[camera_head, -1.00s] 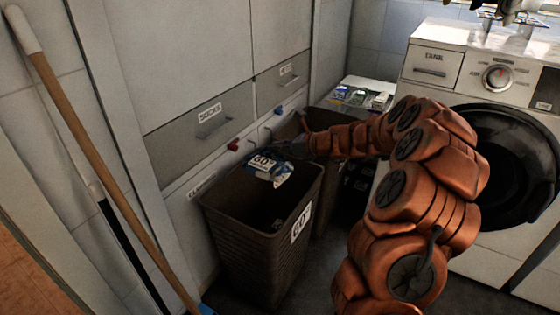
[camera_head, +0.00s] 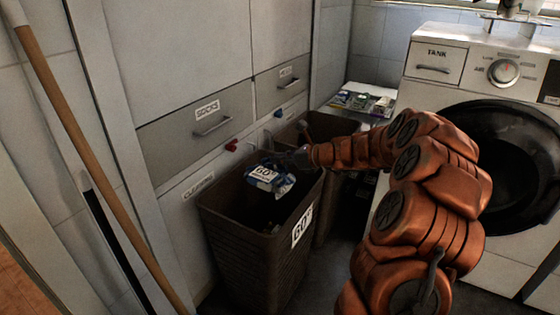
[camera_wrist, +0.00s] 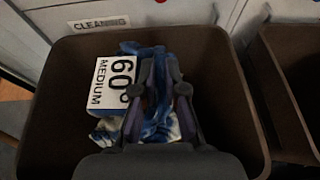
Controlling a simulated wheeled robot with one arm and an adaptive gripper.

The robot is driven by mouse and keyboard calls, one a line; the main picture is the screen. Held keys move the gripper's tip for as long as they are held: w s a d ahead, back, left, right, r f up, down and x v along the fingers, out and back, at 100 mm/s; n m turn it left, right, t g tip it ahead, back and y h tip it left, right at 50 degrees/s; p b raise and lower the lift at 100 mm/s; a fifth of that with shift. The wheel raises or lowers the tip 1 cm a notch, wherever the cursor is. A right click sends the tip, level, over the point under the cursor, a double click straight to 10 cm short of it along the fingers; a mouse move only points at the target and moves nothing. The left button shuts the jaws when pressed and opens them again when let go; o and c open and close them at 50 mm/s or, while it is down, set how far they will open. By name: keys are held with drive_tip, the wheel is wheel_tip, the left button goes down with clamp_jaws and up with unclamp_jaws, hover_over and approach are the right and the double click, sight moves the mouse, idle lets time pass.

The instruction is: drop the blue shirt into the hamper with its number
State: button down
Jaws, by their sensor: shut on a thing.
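The blue shirt (camera_head: 272,178), blue and white with a white tag, hangs from my gripper (camera_head: 290,158). In the wrist view the tag (camera_wrist: 113,84) reads "60° MEDIUM", and the bunched shirt (camera_wrist: 157,125) shows around and between the fingers (camera_wrist: 160,90). My gripper is shut on it. The shirt is over the open mouth of the brown hamper (camera_head: 245,235), whose front label (camera_head: 302,226) reads 60°. The hamper's rim surrounds the shirt in the wrist view (camera_wrist: 45,110). I cannot tell how far below the rim the shirt hangs.
A second brown hamper (camera_head: 325,125) stands behind, to the right; its label is hidden. A drawer marked SOCKS (camera_head: 205,115) and a CLEANING label are on the cabinet. A washing machine (camera_head: 490,120) is at right. Long handles (camera_head: 85,140) lean at left.

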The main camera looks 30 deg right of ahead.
drive_tip(key=shift+f+b, duration=0.75)
drive_tip(key=shift+f, duration=0.15)
drive_tip(key=c, duration=1.2)
unclamp_jaws()
drive_tip(key=shift+o, duration=0.2)
drive_tip(key=v, duration=1.2)
